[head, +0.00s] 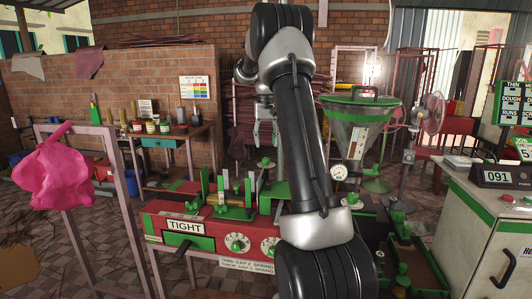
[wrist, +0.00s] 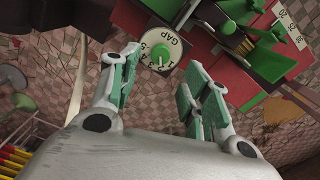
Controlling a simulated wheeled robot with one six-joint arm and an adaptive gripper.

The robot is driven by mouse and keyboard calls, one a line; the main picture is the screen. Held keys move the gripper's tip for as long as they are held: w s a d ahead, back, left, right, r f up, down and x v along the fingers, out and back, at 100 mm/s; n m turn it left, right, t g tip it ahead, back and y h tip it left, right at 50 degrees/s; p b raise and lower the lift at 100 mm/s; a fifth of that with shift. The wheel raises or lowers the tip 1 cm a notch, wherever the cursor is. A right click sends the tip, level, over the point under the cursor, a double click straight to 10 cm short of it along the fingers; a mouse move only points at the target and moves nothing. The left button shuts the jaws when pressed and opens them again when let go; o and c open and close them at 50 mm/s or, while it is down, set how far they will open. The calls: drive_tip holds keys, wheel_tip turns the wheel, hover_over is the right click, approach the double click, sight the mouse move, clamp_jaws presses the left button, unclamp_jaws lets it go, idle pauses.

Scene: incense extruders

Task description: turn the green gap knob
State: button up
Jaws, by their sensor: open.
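In the wrist view the green gap knob (wrist: 160,51) sits at the centre of a white round dial marked GAP with numbers. The dial is beyond my fingertips and apart from them. My gripper (wrist: 165,78) is open and empty, with one green-padded finger at each side. In the head view my gripper (head: 265,131) hangs above the red machine (head: 212,226), partly beside my arm. Two white dials with green knobs are on the machine's front, a left one (head: 237,242) and a right one (head: 269,246). My arm covers part of the right dial; the head view does not show which is the gap dial.
A TIGHT sign (head: 184,226) is left of the dials. Upright green parts (head: 222,190) stand on the machine's top. A hopper with a green lid (head: 357,115) and gauge stands behind right. A pink cloth (head: 55,172) hangs on a rack at left. A cabinet (head: 490,235) is at right.

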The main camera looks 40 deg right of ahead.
sight(266, 158)
wheel_tip(266, 158, up, 6)
drive_tip(key=shift+f, duration=0.2)
idle(0.4)
